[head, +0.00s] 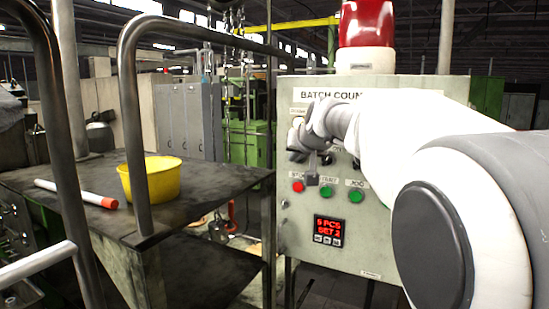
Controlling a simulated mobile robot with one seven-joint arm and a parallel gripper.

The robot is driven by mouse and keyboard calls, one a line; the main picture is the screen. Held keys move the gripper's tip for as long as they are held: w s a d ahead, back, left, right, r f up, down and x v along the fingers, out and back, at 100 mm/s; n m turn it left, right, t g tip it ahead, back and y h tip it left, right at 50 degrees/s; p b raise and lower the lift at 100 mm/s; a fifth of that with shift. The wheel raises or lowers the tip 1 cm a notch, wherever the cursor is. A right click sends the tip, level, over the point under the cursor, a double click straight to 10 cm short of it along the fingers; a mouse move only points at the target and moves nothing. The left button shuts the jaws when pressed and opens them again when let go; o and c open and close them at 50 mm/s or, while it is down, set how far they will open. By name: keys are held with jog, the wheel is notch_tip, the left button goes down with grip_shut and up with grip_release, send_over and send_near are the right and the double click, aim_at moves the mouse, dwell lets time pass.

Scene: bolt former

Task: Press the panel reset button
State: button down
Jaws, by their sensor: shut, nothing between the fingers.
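The grey control panel (300,255) with the cut-off heading "BATCH COUN" stands at the centre right in the head view. A red button (298,187) and two green buttons, one in the middle (326,192) and one to the right (356,196), sit in a row on it. Their small labels are hard to read, and I cannot make out a reset label. My gripper (312,178) is shut and empty in front of the panel, just above the red and middle green buttons. I cannot tell whether it touches the panel. My arm and gripper hide much of the panel's upper and right parts.
A red display (328,230) reads "5 PCS SET 2" below the buttons. A red beacon (366,24) tops the panel. At left, a dark table (75,180) holds a yellow bowl (151,180) and a white tube (75,193) with a red end. Metal rails (131,110) stand nearer.

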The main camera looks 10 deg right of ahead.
jog(key=shift+w+d, duration=0.2)
jog(key=shift+w, duration=0.05)
dwell(0.3)
jog(key=shift+s+a, duration=0.25)
jog(key=shift+s, duration=0.05)
jog(key=s+a, duration=0.3)
jog(key=s, duration=0.1)
jog(key=shift+s+a, duration=0.3)
jog(key=shift+s, duration=0.1)
jog(key=shift+s+f, duration=0.1)
dwell(0.3)
